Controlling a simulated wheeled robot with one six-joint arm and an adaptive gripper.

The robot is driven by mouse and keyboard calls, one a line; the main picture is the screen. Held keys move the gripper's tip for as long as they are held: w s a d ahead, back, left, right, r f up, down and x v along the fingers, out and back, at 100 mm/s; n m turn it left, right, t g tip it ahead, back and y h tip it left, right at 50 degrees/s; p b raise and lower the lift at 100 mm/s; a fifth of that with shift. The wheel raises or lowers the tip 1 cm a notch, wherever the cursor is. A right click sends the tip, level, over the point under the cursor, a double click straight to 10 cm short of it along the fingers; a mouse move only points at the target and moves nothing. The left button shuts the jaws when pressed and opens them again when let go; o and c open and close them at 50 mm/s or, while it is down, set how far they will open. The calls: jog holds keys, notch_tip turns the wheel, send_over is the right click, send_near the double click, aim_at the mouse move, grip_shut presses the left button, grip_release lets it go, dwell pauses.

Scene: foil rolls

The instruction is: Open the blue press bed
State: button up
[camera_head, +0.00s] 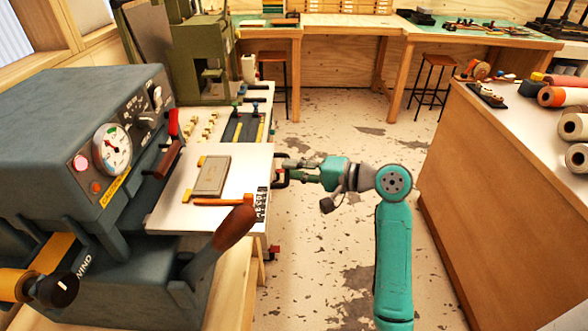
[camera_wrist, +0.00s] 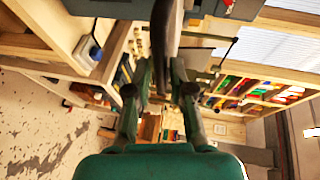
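The blue-grey press (camera_head: 75,150) stands on the left, with a gauge and knobs on its front. Its pale flat bed (camera_head: 175,212) sticks out to the right from under the press head. A grey block (camera_head: 212,175) and orange strips lie on the bed. A dark handle (camera_head: 281,172) is at the bed's outer edge. My gripper (camera_head: 288,170) is at this handle, reaching in from the right. In the wrist view, the fingers of my gripper (camera_wrist: 162,75) lie on both sides of the dark handle (camera_wrist: 166,35) and appear closed on it. The exact finger contact is partly hidden.
A red-brown lever (camera_head: 235,226) rises in front of the bed. A green machine (camera_head: 203,65) stands behind the press. A wooden counter (camera_head: 500,170) with foil rolls (camera_head: 562,96) is on the right. The floor (camera_head: 340,125) between is open, with stools at the back.

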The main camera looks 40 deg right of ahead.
jog(key=shift+o, duration=0.4)
jog(key=v, duration=1.2)
